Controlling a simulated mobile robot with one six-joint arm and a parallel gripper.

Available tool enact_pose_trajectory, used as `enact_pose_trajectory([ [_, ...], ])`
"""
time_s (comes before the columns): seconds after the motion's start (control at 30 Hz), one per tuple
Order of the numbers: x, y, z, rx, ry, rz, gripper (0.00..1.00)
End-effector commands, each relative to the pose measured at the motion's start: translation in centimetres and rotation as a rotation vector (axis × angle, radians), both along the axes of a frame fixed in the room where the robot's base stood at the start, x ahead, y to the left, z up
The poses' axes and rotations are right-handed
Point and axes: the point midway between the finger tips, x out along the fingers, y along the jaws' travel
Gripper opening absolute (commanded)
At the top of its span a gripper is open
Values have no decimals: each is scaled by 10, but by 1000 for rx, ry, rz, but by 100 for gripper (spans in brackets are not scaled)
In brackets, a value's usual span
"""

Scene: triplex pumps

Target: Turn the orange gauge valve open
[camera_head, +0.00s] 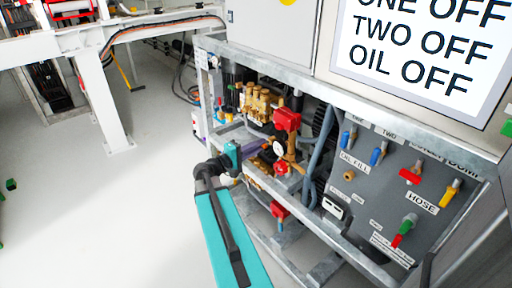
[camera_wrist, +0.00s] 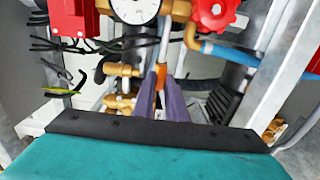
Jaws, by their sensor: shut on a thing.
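The orange gauge valve (camera_wrist: 160,76) shows as a small orange piece between my fingertips in the wrist view, just below the white dial gauge (camera_wrist: 135,6). My gripper (camera_wrist: 161,84) has two purple fingers, shut on the orange valve. In the head view my gripper (camera_head: 266,142) reaches into the pump frame from the left, with its tips beside the gauge (camera_head: 278,149). The fingers hide most of the valve, so its angle cannot be told.
A red handwheel (camera_wrist: 215,12) and a blue pipe (camera_wrist: 230,53) lie right of the fingers. Brass fittings (camera_wrist: 122,69) are close on the left. Metal frame rails (camera_head: 345,233) surround the pump.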

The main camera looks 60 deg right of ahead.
Motion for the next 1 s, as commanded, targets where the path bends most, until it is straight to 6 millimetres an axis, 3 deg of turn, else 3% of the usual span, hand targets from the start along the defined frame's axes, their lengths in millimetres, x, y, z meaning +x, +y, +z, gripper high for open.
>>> enact_pose_trajectory([
  [0.3, 4, -1, 2, -3, 6, 12, 0],
  [0.33, 4, -1, 2, -3, 6, 12, 14],
  [0.43, 4, -1, 2, -2, 6, 11, 30],
  [1.0, 5, 10, 1, 0, 3, 5, 30],
])
